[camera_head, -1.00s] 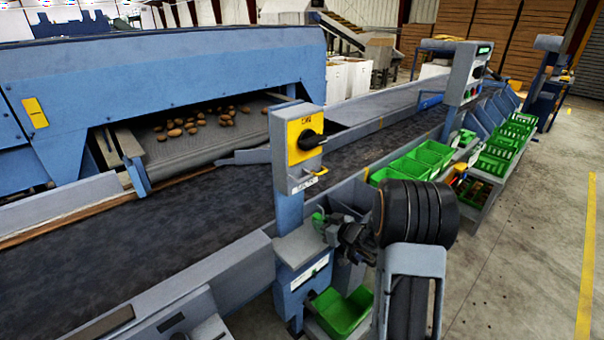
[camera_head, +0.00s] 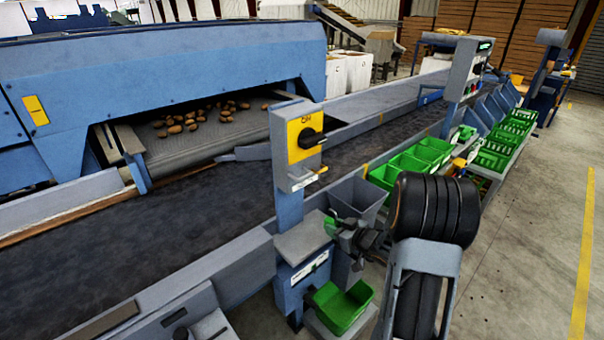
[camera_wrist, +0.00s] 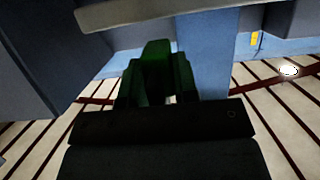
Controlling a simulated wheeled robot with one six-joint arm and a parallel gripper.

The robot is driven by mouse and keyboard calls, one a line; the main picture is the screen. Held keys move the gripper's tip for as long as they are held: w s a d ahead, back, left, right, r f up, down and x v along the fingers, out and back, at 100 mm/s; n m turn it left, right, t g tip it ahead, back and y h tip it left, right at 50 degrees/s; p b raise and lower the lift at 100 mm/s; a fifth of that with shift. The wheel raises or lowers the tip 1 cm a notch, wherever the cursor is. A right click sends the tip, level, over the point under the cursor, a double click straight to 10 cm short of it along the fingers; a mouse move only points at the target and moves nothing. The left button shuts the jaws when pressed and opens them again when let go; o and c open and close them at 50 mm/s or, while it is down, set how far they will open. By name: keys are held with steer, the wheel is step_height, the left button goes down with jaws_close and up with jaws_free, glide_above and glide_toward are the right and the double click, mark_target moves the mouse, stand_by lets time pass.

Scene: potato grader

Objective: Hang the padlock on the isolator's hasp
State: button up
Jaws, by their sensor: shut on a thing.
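The isolator (camera_head: 303,137) is a yellow plate with a black rotary handle, on a grey box atop a blue post. My gripper (camera_head: 334,229) is below and to the right of the hasp, beside the post's grey ledge and apart from the hasp. It is shut on a green thing, apparently the padlock (camera_wrist: 155,62), which shows between the fingers in the wrist view. Its shackle cannot be made out there.
A grey ledge (camera_head: 303,240) juts from the post just left of my gripper. A grey bin (camera_head: 358,198) stands behind it and a green bin (camera_head: 343,306) below. The conveyor belt (camera_head: 150,240) runs behind the post. Open floor (camera_head: 530,230) lies to the right.

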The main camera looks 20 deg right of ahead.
steer(key=shift+s+d+p, duration=0.15)
steer(key=shift+s+d, duration=0.2)
steer(key=shift+s, duration=0.45)
steer(key=shift+s+d+p, duration=0.15)
steer(key=shift+s+d, duration=0.2)
steer(key=shift+s, duration=0.5)
